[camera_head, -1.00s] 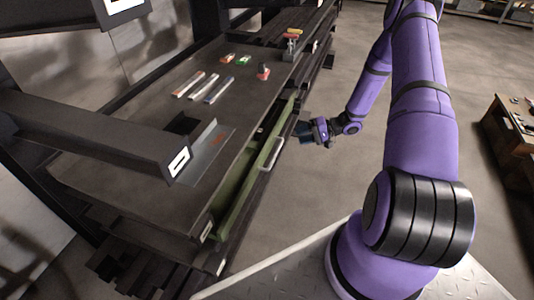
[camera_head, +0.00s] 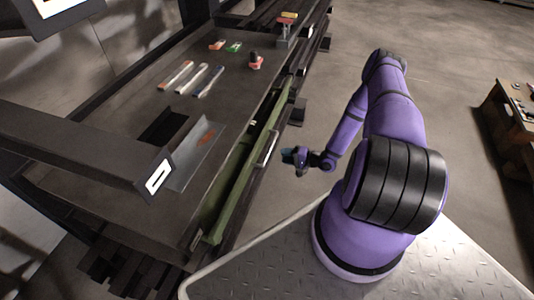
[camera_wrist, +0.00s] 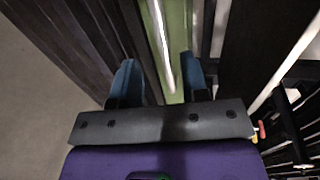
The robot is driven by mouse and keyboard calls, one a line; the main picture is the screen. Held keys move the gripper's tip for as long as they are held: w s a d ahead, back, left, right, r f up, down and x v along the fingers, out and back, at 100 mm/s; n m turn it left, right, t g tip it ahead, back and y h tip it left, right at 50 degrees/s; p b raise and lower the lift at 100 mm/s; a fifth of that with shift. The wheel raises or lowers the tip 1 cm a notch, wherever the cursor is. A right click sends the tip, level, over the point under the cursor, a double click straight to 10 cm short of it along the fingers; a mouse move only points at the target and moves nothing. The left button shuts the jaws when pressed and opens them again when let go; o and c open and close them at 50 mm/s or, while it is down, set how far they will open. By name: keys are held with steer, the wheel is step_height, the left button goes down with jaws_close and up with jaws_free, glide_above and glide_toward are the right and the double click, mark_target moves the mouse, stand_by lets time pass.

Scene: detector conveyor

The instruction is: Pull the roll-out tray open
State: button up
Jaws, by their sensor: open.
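The roll-out tray has a long green front (camera_head: 225,211) along the right side of the dark workbench, below its top. The front stands slightly out from the bench edge, with a narrow strip of green behind it. A pale bar handle (camera_head: 268,147) is fixed on the front. My gripper (camera_head: 287,156) is to the right of the handle, apart from it in the head view. In the wrist view my gripper (camera_wrist: 158,65) is open, its two blue fingers apart. The handle (camera_wrist: 161,45) and green front (camera_wrist: 177,25) lie ahead between the fingers. Contact cannot be told.
The workbench top (camera_head: 120,130) carries several small tools and an angled metal plate (camera_head: 200,157). A dark beam (camera_head: 75,145) crosses over its near part. A wooden table (camera_head: 508,120) stands at far right. Open floor (camera_head: 455,125) lies between.

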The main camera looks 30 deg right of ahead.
mark_target(268, 152)
steer(key=x, duration=0.8)
steer(key=shift+w+a, duration=0.2)
steer(key=shift+w, duration=0.1)
jaws_close()
